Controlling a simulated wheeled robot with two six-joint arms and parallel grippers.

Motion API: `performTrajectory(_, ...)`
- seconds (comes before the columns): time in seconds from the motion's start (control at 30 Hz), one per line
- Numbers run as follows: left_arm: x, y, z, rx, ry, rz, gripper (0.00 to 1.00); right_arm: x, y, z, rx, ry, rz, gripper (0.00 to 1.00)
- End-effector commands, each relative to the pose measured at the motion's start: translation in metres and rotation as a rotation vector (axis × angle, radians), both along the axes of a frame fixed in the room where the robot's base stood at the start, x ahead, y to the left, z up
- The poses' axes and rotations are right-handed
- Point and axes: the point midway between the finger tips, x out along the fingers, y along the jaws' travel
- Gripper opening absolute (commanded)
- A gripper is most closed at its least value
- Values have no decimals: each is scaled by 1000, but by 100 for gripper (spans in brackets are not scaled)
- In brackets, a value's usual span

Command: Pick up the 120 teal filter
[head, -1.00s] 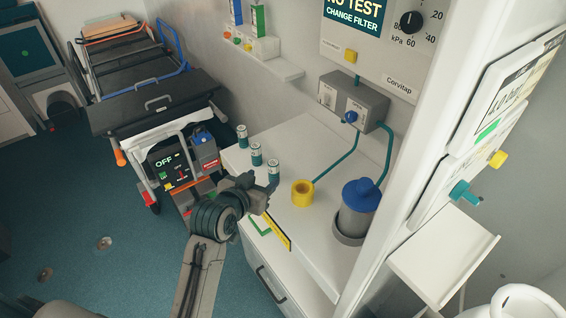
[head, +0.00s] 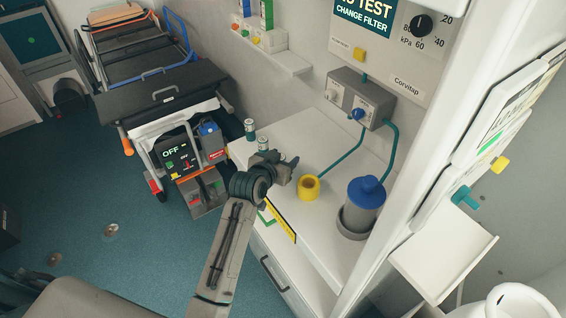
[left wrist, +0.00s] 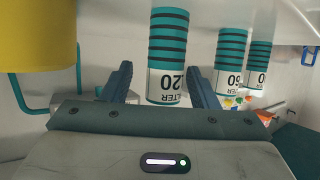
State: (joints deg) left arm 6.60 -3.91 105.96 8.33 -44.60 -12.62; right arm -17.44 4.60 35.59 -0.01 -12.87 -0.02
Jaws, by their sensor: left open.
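The 120 filter (left wrist: 167,58), a white cylinder with a teal ribbed end, shows in the left wrist view between the two fingers of my left gripper (left wrist: 160,75). The fingers are open, with a gap visible on its left; I cannot tell how deep it sits between them. In the head view my left gripper (head: 289,166) is over the white worktop and hides this filter. Two other teal and white filters (head: 250,129) (head: 263,143) stand beyond the gripper; in the left wrist view one reads 60 (left wrist: 229,62). My right gripper is not in view.
A blue-lidded canister (head: 363,200) stands further right. Teal hoses (head: 342,157) run from a grey wall box (head: 360,98). A stretcher (head: 160,92) is at the left.

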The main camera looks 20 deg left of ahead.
Motion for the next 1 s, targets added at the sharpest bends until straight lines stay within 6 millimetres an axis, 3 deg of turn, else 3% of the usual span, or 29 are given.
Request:
performTrajectory(0.17,0,0,0,0,-1,0,54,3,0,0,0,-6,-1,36)
performTrajectory(0.4,0,0,0,0,0,0,9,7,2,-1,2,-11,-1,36)
performTrajectory(0.43,0,0,0,0,0,0,6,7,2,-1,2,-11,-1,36)
performTrajectory(0.77,0,0,2,0,-1,0,6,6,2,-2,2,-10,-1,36)
performTrajectory(1.0,1,0,25,0,-6,1,6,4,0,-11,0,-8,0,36)
